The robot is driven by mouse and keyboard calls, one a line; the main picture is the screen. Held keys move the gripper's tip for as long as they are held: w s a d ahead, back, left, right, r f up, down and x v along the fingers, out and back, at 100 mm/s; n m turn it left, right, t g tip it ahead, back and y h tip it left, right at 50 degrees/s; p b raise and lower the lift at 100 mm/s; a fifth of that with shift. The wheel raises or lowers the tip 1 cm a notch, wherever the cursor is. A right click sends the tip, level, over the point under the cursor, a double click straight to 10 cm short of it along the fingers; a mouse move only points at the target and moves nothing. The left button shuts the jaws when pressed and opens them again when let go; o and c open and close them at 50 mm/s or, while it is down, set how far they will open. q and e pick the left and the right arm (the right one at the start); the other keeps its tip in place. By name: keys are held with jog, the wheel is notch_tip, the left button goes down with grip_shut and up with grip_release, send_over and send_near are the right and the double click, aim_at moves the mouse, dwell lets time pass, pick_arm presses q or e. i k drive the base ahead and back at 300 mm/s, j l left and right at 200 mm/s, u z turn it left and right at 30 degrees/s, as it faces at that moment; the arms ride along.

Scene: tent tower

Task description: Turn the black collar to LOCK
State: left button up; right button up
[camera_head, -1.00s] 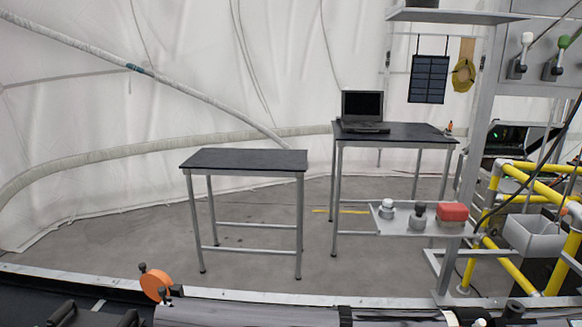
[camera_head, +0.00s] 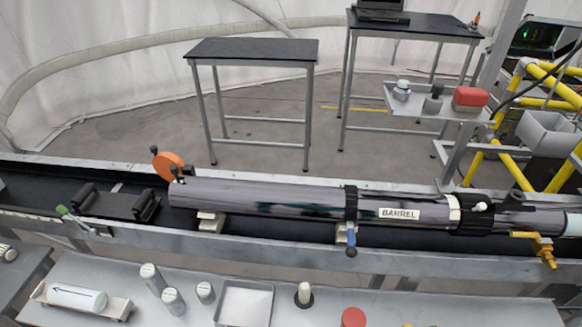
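I cannot tell which black ring is the task's collar, and no LOCK mark is readable. Neither of my grippers is in view.
An orange disc (camera_head: 168,166) stands at the barrel's left end. A blue-handled clamp (camera_head: 351,240) is under the barrel, and a brass valve (camera_head: 543,250) is at right. A front shelf holds white cylinders (camera_head: 173,301) and a tray (camera_head: 244,304). Yellow rails (camera_head: 513,165) stand at right.

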aim_at(478, 210)
jog(key=z, duration=1.25)
